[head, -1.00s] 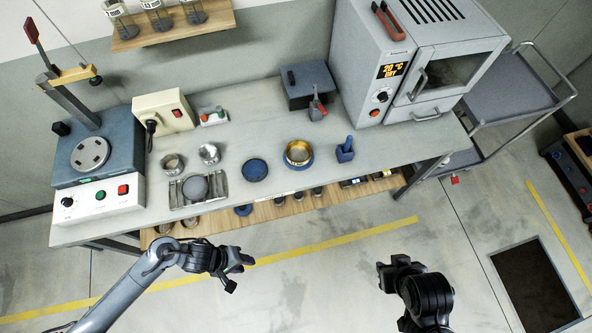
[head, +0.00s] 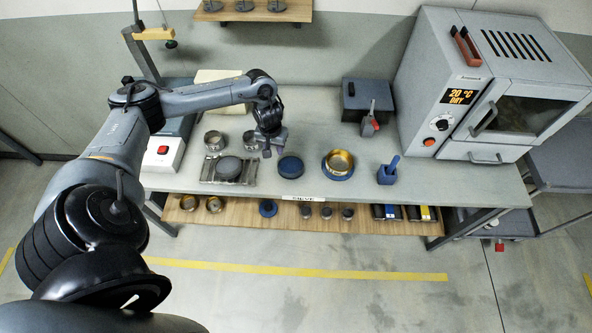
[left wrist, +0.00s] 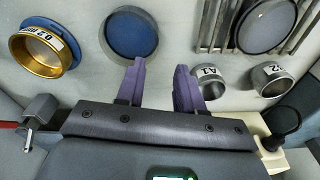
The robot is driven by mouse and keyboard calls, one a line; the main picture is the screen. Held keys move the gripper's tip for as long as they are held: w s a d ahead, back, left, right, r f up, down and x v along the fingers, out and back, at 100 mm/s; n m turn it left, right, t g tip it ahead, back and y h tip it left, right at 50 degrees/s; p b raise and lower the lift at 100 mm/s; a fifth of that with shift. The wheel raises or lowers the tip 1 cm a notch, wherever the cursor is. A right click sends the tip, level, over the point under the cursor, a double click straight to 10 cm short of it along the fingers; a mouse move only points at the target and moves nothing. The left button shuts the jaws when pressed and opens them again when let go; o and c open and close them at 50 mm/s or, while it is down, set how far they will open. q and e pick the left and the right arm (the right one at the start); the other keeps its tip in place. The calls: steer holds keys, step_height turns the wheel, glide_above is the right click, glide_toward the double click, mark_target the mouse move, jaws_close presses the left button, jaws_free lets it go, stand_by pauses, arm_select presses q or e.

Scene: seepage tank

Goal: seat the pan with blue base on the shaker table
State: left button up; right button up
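A shallow round blue pan (head: 290,167) lies flat on the bench. It also shows in the left wrist view (left wrist: 131,36), beyond my fingers. To its right a brass sieve (head: 340,162) sits on a blue base; its label shows in the left wrist view (left wrist: 45,47). The blue shaker (head: 180,126) stands at the bench's left end, mostly hidden behind my left arm, and its round table is out of sight. My left gripper (head: 275,148) is open and empty, over the bench just left of the blue pan. Its two purple fingers (left wrist: 160,74) are apart. My right gripper is not in view.
A dark round lid-like disc (head: 229,167) rests on a slatted rack left of the pan. Two metal rings (head: 213,140) stand behind it. A blue holder (head: 388,173), a dark box (head: 367,99) and an oven (head: 480,90) are to the right. The front bench edge is clear.

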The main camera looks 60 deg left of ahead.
arm_select(q)
steer(key=b, duration=0.1)
glide_toward(291, 166)
steer(key=shift+s+a+f, duration=0.5)
steer(key=shift+a+f, duration=0.15)
steer(key=shift+f, duration=0.3)
steer(key=shift+s+a+f, duration=0.5)
steer(key=shift+a+f, duration=0.15)
steer(key=shift+f, duration=0.3)
steer(key=shift+s+a+f, duration=0.5)
steer(key=shift+a+f, duration=0.2)
steer(key=shift+f, duration=0.2)
jaws_close()
